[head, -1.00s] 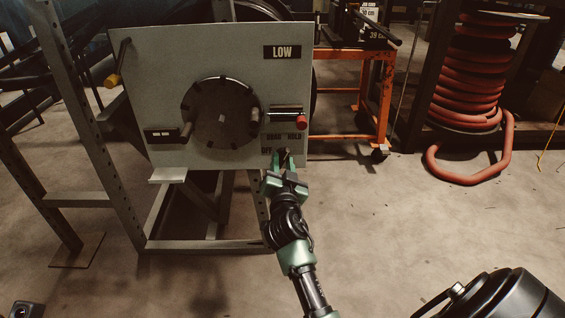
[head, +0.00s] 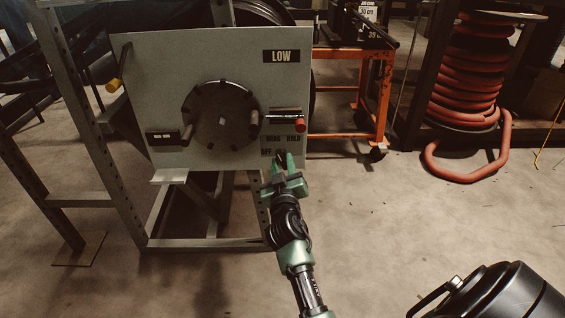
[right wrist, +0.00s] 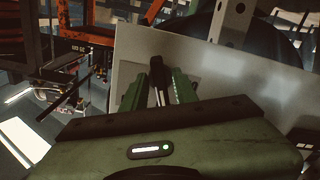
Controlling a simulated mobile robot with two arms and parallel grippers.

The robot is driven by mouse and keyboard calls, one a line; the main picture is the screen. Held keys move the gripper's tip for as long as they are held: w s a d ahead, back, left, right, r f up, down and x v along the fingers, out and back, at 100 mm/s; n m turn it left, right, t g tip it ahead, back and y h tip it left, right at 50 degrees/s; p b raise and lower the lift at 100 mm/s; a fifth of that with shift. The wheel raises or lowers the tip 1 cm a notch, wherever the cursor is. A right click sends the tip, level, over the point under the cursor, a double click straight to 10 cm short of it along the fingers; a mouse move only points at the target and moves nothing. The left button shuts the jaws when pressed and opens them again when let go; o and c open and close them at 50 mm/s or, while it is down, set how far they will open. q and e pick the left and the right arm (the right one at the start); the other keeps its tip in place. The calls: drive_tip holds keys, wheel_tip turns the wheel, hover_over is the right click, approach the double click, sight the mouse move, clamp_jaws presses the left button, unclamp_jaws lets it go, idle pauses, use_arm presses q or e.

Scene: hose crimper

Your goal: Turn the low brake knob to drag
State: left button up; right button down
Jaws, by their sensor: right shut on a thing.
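The grey panel (head: 150,80) carries a LOW label (head: 281,57) at its top right. The small dark low brake knob (head: 281,155) sits at the panel's lower right, below the words DRAG and HOLD and beside OFF. My right gripper (head: 284,163) reaches up to it from below. In the right wrist view the black knob (right wrist: 156,74) stands between the two green fingers, which are shut on it. The fingers partly hide the knob in the head view, so its exact pointing is hard to tell. My left gripper is not in view.
A round dark handwheel (head: 220,115) with pegs is mid-panel. A red-ended lever (head: 300,126) sticks out just above the brake labels. A yellow-ended handle (head: 113,86) is at the panel's left. An orange cart (head: 385,85) and coiled red hose (head: 465,90) stand behind right.

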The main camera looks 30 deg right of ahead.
drive_tip(key=shift+n, duration=0.6)
drive_tip(key=c, duration=1.4)
unclamp_jaws()
drive_tip(key=shift+c, duration=0.2)
